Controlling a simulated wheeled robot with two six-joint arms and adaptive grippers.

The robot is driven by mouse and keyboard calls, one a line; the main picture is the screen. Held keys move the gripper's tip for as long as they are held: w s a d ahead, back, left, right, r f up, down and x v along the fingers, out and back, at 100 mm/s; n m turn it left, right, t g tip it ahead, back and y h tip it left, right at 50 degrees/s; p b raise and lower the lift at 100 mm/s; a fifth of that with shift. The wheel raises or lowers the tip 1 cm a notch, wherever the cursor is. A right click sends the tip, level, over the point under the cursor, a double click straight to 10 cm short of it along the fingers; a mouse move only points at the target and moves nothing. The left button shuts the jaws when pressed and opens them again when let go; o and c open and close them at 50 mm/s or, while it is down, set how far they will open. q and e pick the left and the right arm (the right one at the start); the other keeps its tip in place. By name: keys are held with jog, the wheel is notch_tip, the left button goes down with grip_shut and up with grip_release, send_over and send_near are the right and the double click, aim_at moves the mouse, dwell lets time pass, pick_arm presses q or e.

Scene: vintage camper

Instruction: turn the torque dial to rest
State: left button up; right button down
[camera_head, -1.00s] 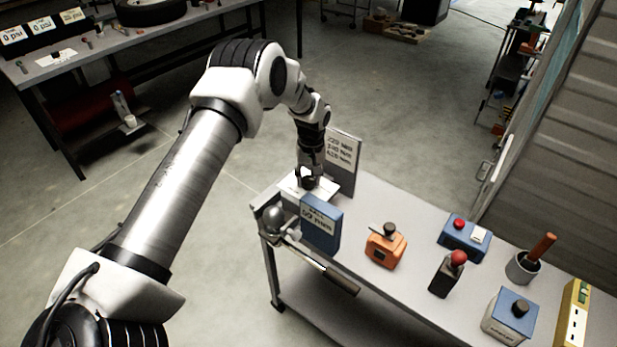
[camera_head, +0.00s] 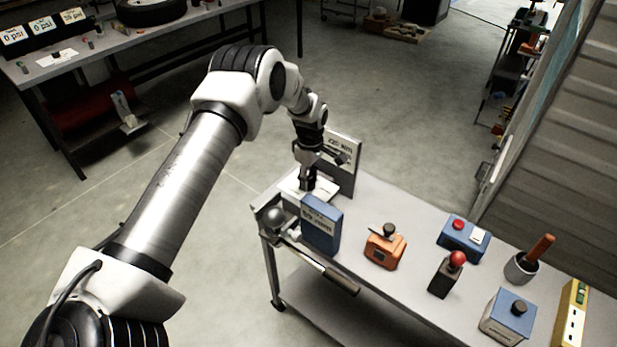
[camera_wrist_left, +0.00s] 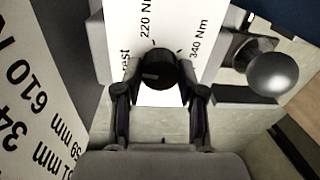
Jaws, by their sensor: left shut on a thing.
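The torque dial (camera_wrist_left: 157,68) is a round black knob on a white plate (camera_wrist_left: 165,18) printed with 220 Nm, 340 Nm and a partly covered word ending in "est". A pale mark on the knob lies on its left side, roughly towards that word. My left gripper (camera_wrist_left: 160,88) is shut on the dial, one finger on each side. In the head view my left gripper (camera_head: 306,186) points down at the white plate (camera_head: 325,188) on the cart's far left end and hides the knob. My right gripper is not in view.
A grey sign with Nm figures (camera_head: 345,178) stands close behind the gripper, and a blue sign (camera_head: 321,224) close in front. A metal ball (camera_head: 275,217) is beside the plate. An orange box (camera_head: 385,250) and several other devices stand rightward on the cart.

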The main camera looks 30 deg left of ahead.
aim_at(309, 178)
pick_arm(q)
jog(key=shift+s+n, duration=0.1)
jog(key=shift+n, duration=0.5)
jog(key=shift+f, duration=0.1)
jog(key=o, duration=1.1)
jog(key=shift+o, duration=0.2)
notch_tip(309, 178, up, 12)
jog(key=shift+w, duration=0.45)
